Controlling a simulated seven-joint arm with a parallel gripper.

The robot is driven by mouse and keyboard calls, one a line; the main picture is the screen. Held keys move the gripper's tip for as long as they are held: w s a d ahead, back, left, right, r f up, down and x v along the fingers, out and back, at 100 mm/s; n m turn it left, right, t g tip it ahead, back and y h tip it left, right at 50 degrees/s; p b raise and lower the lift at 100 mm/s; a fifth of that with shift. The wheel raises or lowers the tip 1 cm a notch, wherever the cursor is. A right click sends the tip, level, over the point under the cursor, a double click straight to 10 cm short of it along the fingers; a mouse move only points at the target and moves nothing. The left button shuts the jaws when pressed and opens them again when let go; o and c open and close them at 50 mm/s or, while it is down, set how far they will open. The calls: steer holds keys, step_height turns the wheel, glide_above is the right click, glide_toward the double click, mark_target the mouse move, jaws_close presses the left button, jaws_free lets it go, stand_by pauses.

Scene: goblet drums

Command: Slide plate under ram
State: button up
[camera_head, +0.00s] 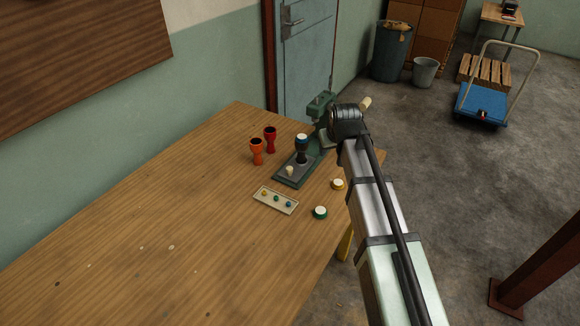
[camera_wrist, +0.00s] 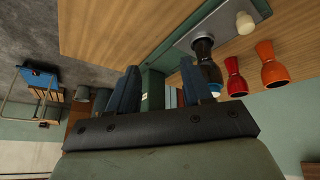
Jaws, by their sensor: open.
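The green press (camera_head: 320,108) stands near the table's far right edge. Its grey sliding plate (camera_wrist: 222,28) lies on the green base (camera_head: 288,181), with a cream knob (camera_head: 290,171) at its front end. A dark goblet drum (camera_head: 301,154) with a blue-rimmed white head stands upright on the plate, seemingly in front of the press column; the ram itself is not clear. My gripper (camera_wrist: 161,88) is open and empty beside the press, its blue fingers either side of the green press body in the wrist view. In the head view my arm hides the fingers.
A red drum (camera_head: 270,139) and an orange drum (camera_head: 257,151) stand left of the press. A tray (camera_head: 264,200) with three coloured pieces lies in front, with yellow-rimmed (camera_head: 338,184) and green-rimmed (camera_head: 320,212) heads nearby. A cream-tipped lever (camera_head: 366,103) sticks out beside my wrist.

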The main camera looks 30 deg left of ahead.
step_height(320, 180, up, 4)
steer(key=g, duration=0.2)
glide_above(290, 168)
steer(key=s+d, duration=0.4)
steer(key=x, duration=1.3)
steer(key=shift+w+f, duration=0.2)
steer(key=shift+w, duration=0.05)
jaws_close()
